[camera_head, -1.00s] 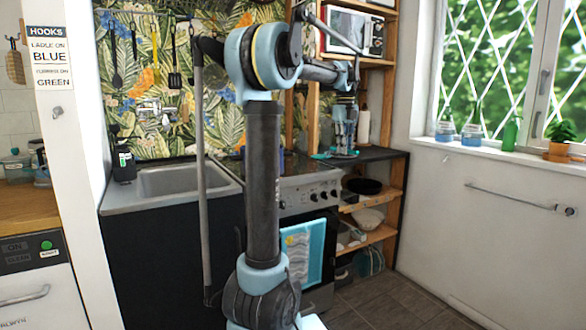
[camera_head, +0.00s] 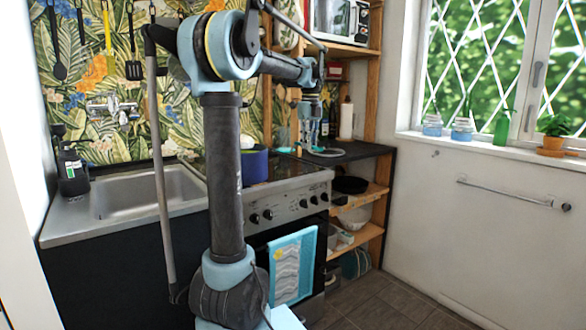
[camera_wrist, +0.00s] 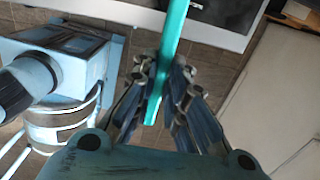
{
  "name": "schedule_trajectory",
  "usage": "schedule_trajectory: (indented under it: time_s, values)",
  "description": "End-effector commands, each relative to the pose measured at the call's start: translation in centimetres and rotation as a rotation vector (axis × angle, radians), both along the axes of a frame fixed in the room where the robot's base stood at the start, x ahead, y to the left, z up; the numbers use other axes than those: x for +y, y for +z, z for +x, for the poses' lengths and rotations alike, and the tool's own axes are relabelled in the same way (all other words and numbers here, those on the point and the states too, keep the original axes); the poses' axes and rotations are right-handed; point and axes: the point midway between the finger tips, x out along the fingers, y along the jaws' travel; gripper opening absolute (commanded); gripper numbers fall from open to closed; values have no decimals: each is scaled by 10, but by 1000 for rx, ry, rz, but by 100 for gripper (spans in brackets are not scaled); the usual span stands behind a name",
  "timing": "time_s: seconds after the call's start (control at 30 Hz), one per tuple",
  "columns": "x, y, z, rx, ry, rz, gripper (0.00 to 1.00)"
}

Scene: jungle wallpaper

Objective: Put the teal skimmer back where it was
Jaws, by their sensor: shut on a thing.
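The teal skimmer (camera_wrist: 175,38) shows in the wrist view as a long, straight teal strip running up out of the picture. My gripper (camera_wrist: 160,92) is shut on this strip, with one finger on each side. In the head view my gripper (camera_head: 309,145) points down over the dark counter right of the stove. Small teal parts show on either side of its fingertips there. The skimmer's head is hard to make out.
Utensils, including a black turner (camera_head: 133,68), hang on the jungle wallpaper above the sink (camera_head: 130,195). A blue pot (camera_head: 254,163) stands on the stove (camera_head: 290,185). Wooden shelves (camera_head: 375,75) rise behind the counter (camera_head: 345,158). Some floor (camera_head: 375,300) is clear at front right.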

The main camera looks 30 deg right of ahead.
Motion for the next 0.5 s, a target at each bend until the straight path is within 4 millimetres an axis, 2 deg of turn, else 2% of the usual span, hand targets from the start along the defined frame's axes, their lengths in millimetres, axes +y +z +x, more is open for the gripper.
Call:
schedule_trajectory:
  time_s: [0.1, 0.2, 0.5]
  values:
    - [-1, -21, -1, 0, -2, 0, 0]
    - [-1, -34, -1, 0, -2, 0, 0]
    - [-2, -55, -2, 0, -4, 0, 0]
